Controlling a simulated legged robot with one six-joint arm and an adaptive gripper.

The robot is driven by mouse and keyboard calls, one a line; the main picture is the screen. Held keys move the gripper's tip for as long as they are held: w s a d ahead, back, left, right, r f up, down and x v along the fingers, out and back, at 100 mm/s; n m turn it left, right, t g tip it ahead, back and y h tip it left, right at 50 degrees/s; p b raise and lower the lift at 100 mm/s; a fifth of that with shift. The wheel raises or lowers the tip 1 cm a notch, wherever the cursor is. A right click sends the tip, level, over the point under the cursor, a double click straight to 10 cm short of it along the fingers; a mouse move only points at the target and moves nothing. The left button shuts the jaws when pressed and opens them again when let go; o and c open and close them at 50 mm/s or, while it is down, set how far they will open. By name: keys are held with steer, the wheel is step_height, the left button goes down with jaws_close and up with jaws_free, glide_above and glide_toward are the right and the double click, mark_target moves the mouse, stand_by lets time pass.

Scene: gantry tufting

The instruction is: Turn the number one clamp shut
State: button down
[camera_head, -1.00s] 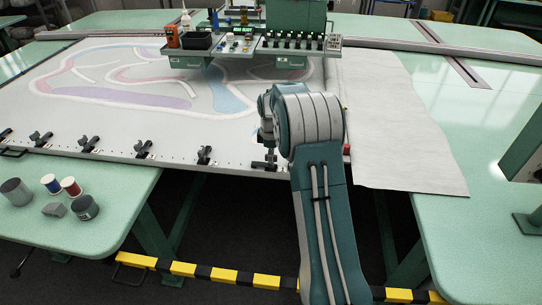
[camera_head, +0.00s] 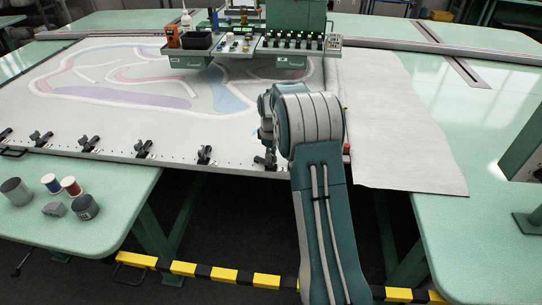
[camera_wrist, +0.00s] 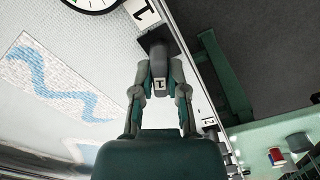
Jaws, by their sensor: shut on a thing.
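The number one clamp (camera_wrist: 158,58) is in the upper middle of the wrist view, with a dark base on the frame edge and a grey handle bearing a "1" tag. My gripper (camera_wrist: 160,82) is shut on that handle, one finger on each side. A second "1" label lies on the frame beside the clamp's base. In the head view the clamp (camera_head: 270,163) is at the frame's front edge, partly hidden by my arm. Its dark lever leans left there. My fingers are mostly hidden in that view.
Several more black clamps, such as one near the middle (camera_head: 204,154), line the frame's front edge to the left. A green side table (camera_head: 120,215) holds spools and cups. A loose white cloth (camera_head: 400,150) lies to the right. A round dial (camera_wrist: 92,3) shows in the wrist view.

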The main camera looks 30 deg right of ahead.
steer(key=m, duration=0.6)
steer(key=shift+w+m, duration=0.1)
steer(key=shift+m, duration=0.2)
steer(key=m, duration=0.6)
stand_by(0.4)
steer(key=c, duration=0.7)
jaws_free()
steer(key=shift+w, duration=0.1)
steer(key=shift+o, duration=0.2)
step_height(320, 180, up, 12)
